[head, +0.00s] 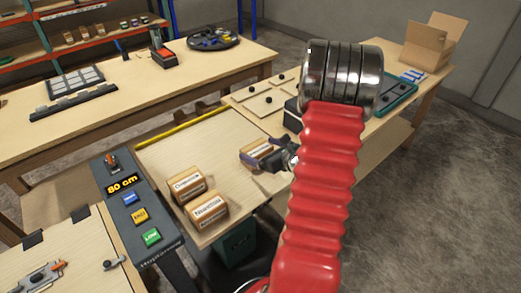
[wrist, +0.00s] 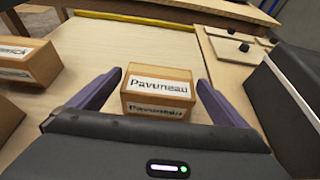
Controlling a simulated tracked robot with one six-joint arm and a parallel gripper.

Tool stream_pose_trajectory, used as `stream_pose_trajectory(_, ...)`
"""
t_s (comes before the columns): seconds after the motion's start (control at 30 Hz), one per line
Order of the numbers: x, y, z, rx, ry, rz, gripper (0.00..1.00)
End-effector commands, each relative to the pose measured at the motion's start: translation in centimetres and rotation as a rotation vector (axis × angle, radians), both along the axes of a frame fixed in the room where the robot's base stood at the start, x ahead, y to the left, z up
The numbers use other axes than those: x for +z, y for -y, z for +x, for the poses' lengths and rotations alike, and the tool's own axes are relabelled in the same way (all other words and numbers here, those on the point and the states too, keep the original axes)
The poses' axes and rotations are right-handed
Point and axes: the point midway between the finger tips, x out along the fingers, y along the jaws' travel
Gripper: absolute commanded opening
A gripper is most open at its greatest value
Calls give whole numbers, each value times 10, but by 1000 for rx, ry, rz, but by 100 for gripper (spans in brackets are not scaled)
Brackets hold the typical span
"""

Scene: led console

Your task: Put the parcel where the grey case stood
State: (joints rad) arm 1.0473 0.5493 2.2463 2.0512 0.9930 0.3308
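A small brown parcel (wrist: 157,93) with white labels reading roughly "Pavuneau" sits on the light wooden board, between the fingers of my gripper (wrist: 158,97). The purple-grey fingers are spread, with a gap on each side of the parcel. In the head view my gripper (head: 262,155) is at this parcel (head: 259,149), partly hiding it. A dark grey case (wrist: 292,85) stands right of the gripper in the wrist view. In the head view a dark box (head: 292,115) shows partly behind my red arm; I cannot tell if it is the same case.
Two other labelled parcels, (head: 187,185) and (head: 208,210), sit near the board's front edge. A console (head: 132,205) with coloured buttons and an "80 cm" display stands left. A yellow strip (head: 182,127) runs along the board's back. An open carton (head: 432,45) stands far right.

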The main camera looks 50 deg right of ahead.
Motion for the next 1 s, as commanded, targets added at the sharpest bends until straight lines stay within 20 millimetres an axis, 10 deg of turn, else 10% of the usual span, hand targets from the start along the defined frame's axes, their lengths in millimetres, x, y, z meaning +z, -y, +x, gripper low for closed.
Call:
stream_pose_trajectory(0.47,5,-1,-7,-1,0,0,100)
stream_pose_trajectory(1.0,37,-9,-83,-2,1,0,100)
